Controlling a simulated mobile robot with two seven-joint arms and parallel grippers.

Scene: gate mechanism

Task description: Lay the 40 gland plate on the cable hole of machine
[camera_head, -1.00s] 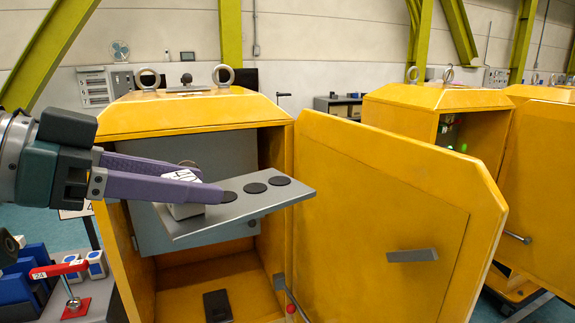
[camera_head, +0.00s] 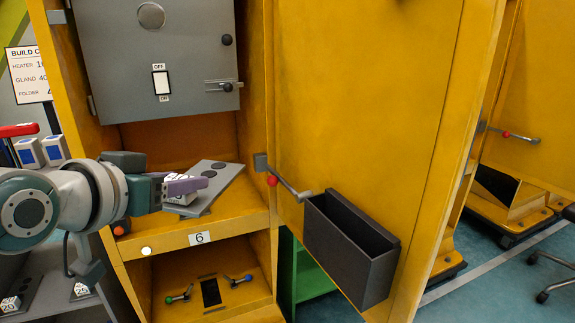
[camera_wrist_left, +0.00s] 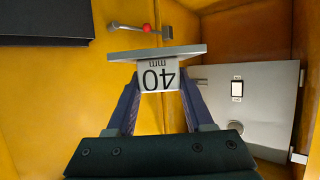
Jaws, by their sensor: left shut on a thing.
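My left gripper (camera_head: 188,186) reaches into the open yellow machine (camera_head: 255,120) and is shut on the white block of the 40 gland plate (camera_head: 214,180). In the left wrist view the plate (camera_wrist_left: 130,54) shows edge-on beyond the fingers (camera_wrist_left: 156,95), with the block's label "40 mm" upside down. The grey plate with dark round discs is over the floor of the upper compartment, near label 6. I cannot tell whether it touches the floor. No hole shows in this floor around the plate. My right gripper is not in view.
A grey panel (camera_head: 155,60) is behind and above the plate. The open door (camera_head: 350,110) at the right carries a dark box (camera_head: 350,250) and a red-knobbed handle (camera_head: 285,183). The lower compartment has a dark rectangular opening (camera_head: 211,292) between green and blue levers.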

